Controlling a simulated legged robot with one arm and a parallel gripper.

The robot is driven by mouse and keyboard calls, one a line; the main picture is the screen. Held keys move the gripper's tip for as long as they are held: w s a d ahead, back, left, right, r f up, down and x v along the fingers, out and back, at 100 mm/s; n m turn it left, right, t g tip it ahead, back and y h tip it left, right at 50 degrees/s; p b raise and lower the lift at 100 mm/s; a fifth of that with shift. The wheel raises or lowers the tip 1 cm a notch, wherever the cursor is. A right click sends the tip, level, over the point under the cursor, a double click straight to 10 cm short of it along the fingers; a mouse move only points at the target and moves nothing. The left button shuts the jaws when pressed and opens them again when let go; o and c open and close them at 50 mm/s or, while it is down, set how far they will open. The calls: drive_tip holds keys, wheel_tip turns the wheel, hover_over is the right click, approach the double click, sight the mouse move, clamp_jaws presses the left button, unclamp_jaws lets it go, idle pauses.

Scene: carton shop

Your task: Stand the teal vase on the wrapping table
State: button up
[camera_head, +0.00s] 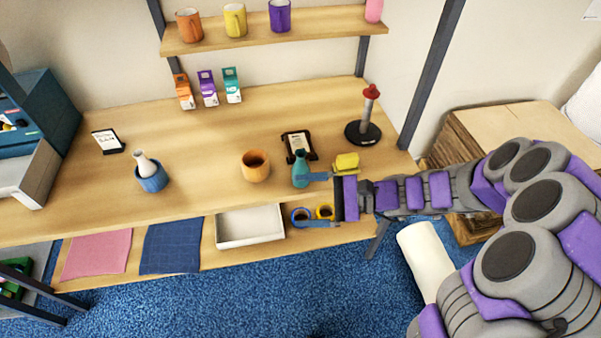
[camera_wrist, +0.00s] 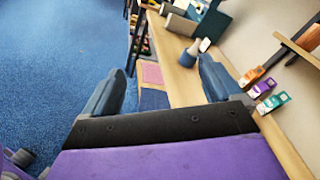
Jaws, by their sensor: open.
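The teal vase (camera_head: 300,171) stands upright near the front edge of the wooden table (camera_head: 210,130) in the head view. My gripper (camera_head: 308,200) is open at the table's front edge, with one blue finger close to the right side of the vase and the other lower, in front of the edge. I cannot tell whether the upper finger touches the vase. Nothing shows between the fingers of my gripper (camera_wrist: 160,88) in the wrist view, and I cannot make out the teal vase there.
An orange pot (camera_head: 255,166), a dark-framed card (camera_head: 298,145) and a yellow block (camera_head: 346,162) are near the vase. A white vase in a blue pot (camera_head: 152,178) stands left. A red-topped post (camera_head: 368,106) stands behind. A white tray (camera_head: 250,226) lies below. The table's middle is clear.

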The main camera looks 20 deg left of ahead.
drive_tip(key=w+f+m+t+y, duration=0.2)
drive_tip(key=w+f+m+t, duration=0.15)
drive_tip(key=w, duration=0.25)
drive_tip(key=m+t+h+b, duration=0.1)
drive_tip(key=m+t+b, duration=0.2)
drive_tip(key=m+t, duration=0.7)
approach(297, 171)
drive_tip(key=shift+m+g, duration=0.35)
drive_tip(key=shift+g, duration=0.3)
drive_tip(key=w+a+f, duration=0.2)
drive_tip(key=w+a, duration=0.1)
drive_tip(key=w+a+f, duration=0.1)
drive_tip(key=w+a, duration=0.1)
drive_tip(key=shift+f, duration=0.3)
drive_tip(key=shift+b+x, duration=0.7)
drive_tip(key=shift+x, duration=2.15)
drive_tip(key=shift+r, duration=0.15)
drive_tip(key=shift+d, duration=0.15)
drive_tip(key=c, duration=1.3)
